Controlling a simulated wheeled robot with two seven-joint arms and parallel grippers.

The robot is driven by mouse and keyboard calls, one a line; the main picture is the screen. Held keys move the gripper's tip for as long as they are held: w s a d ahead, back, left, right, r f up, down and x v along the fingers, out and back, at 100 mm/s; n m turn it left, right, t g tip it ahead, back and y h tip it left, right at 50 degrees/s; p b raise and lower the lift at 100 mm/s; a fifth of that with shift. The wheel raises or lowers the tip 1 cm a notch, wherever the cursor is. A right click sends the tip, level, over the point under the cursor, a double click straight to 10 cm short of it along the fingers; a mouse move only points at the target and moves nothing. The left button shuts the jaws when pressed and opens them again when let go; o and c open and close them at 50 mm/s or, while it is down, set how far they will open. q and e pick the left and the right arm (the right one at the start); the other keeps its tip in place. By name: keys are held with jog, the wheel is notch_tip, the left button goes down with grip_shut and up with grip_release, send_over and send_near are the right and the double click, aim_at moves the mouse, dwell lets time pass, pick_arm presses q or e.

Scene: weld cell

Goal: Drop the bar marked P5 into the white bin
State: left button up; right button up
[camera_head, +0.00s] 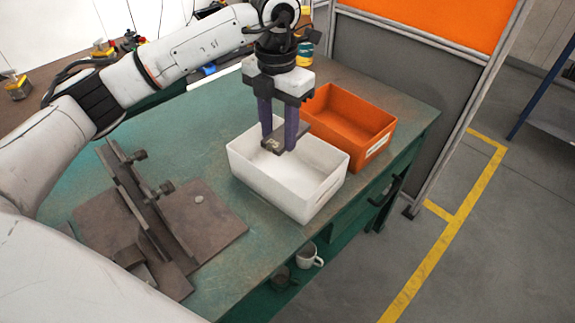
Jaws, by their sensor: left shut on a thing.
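The white bin (318,193) stands near the right edge of the green table. My left gripper (279,141) reaches down over the bin's far left part. Its purple fingers are shut on a short dark bar (273,147). The bar shows at the fingertips, over the bin's opening; I cannot tell how far below the rim it reaches, if at all. No P5 marking is readable from here. My right gripper is not in view.
An orange bin (374,147) stands just behind the white bin. A brown steel fixture with clamps (150,215) lies on the table (205,150) at the left. A white mug (307,256) sits on the shelf below. A grey panel with an orange top (430,20) stands behind.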

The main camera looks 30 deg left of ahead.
pick_arm(q)
jog(key=n, duration=0.2)
jog(key=w+n, duration=0.1)
jog(key=n, duration=0.1)
jog(key=a+n, duration=0.1)
jog(key=n, duration=0.1)
jog(key=shift+w+r+n, duration=0.1)
jog(key=shift+w+n, duration=0.15)
jog(key=shift+n, duration=0.05)
jog(key=shift+f+b, duration=2.1)
jog(key=shift+f, duration=0.9)
jog(key=o, duration=1.1)
jog(key=shift+s+f, duration=0.1)
notch_tip(320, 180, up, 10)
jog(key=shift+f, duration=0.1)
jog(key=shift+r, duration=0.35)
